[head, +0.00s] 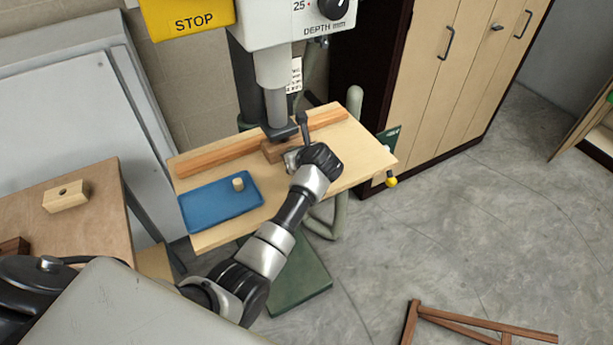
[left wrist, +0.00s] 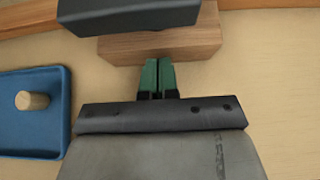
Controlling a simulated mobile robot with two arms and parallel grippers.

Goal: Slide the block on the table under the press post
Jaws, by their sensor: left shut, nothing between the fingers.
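The brown wooden block (head: 271,154) lies on the pale wooden press table (head: 365,158), against or very near the long wooden fence. The press post (head: 272,98) ends in a dark foot (head: 279,131) above the block. In the left wrist view the foot (left wrist: 128,13) covers the upper left part of the block (left wrist: 165,45); the block's right end sticks out past it. My left gripper (head: 288,158) is shut and empty at the block's near side. Its green fingertips (left wrist: 157,64) meet the block's near edge in the picture; I cannot tell if they touch. My right gripper is not in view.
A blue tray (head: 205,212) with a wooden peg (head: 238,184) sits on the left of the press table. The fence (head: 215,156) runs along the back. A side table (head: 95,215) with a holed block (head: 66,196) stands at left. The table's right part is clear.

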